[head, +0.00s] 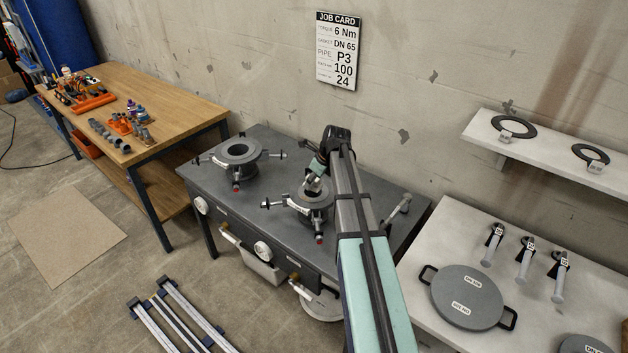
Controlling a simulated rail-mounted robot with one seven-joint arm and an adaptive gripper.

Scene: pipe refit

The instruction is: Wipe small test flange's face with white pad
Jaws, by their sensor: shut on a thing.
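Two round grey test flanges stand on the dark grey bench (270,160). The left one (238,150) is uncovered, and its open bore shows. The right one (315,204) looks a little smaller, so I take it as the small test flange. My arm reaches over it from the front right and hides part of its face. My gripper (313,184) points down at this face and is shut on a small pale thing, likely the white pad, mostly hidden between the fingers. I cannot tell whether the pad touches the face.
Clamp arms stick out around both flanges. A silver tool (398,209) lies at the bench's right. A white table at right holds a grey round lid (467,297) and several handled tools. A shelf (545,142) above holds two black rings. A wooden workbench (160,97) stands at left.

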